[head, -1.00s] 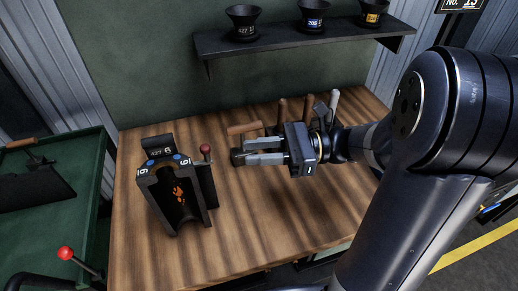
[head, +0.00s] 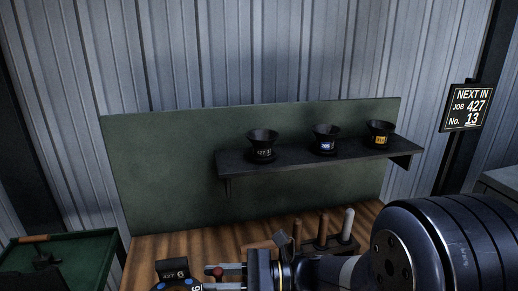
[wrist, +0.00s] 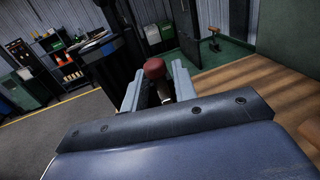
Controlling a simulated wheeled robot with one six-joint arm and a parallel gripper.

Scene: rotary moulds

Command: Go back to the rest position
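My gripper (head: 218,278) is low in the head view, above the workbench, with its fingers pointing left. In the wrist view its two fingers (wrist: 156,88) stand apart, so it is open. A red ball knob (wrist: 154,68) shows between the fingers there; it also shows by the fingertips in the head view (head: 218,269). I cannot tell whether the fingers touch it. The mould's dark number plate (head: 173,267) with a 6 is left of my gripper, and the rest of the mould is mostly below the frame.
A shelf (head: 320,158) holds three dark cups (head: 262,146) against a green board (head: 180,170). Several handled tools (head: 322,228) stand behind my gripper on the wooden bench (head: 190,243). A green cart (head: 85,262) is at left. A sign (head: 467,108) reads job 427, No. 13.

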